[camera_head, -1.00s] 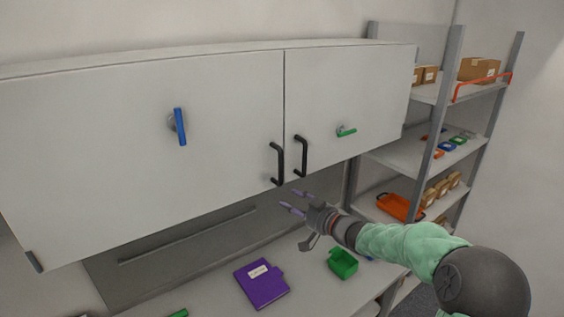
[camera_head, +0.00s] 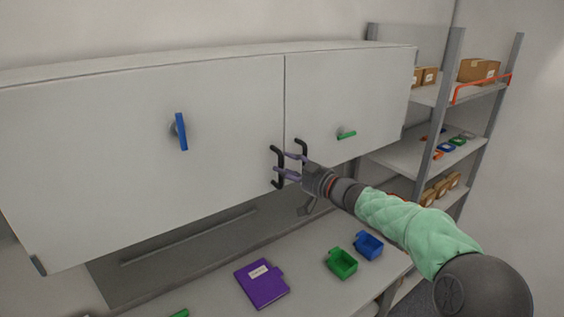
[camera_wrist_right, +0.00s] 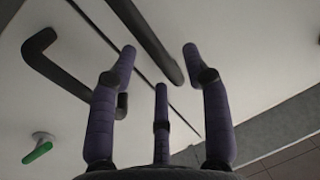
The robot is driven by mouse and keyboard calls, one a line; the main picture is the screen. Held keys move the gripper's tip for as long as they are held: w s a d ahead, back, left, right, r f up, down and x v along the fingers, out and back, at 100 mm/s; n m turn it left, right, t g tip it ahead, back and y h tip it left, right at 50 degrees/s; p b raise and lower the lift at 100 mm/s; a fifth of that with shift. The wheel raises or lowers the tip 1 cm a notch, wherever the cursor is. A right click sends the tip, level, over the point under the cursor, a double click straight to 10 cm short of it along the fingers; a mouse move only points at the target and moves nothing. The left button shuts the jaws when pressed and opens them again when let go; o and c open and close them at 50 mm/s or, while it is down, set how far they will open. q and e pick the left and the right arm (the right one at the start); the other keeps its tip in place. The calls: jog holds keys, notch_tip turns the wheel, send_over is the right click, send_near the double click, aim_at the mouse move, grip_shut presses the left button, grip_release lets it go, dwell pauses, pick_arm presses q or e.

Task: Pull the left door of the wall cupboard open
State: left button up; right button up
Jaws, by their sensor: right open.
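The wall cupboard has a wide left door (camera_head: 90,150) and a narrower right door (camera_head: 345,95). Both look shut. The left door's black bar handle (camera_head: 278,152) is upright beside the seam. The right door's matching handle (camera_head: 301,146) is partly hidden by my fingers. My right gripper (camera_head: 282,164) is open, its fingertips at the left door's handle. In the right wrist view, that handle (camera_wrist_right: 147,38) runs between the spread fingertips (camera_wrist_right: 160,52); I cannot tell whether they touch it. The right door's handle (camera_wrist_right: 55,66) is left of the fingers. My left gripper is not in view.
A shelf rack (camera_head: 452,60) stands at right.

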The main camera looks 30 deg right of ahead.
jog(key=shift+x, duration=1.35)
jog(key=shift+c, duration=0.3)
grip_shut()
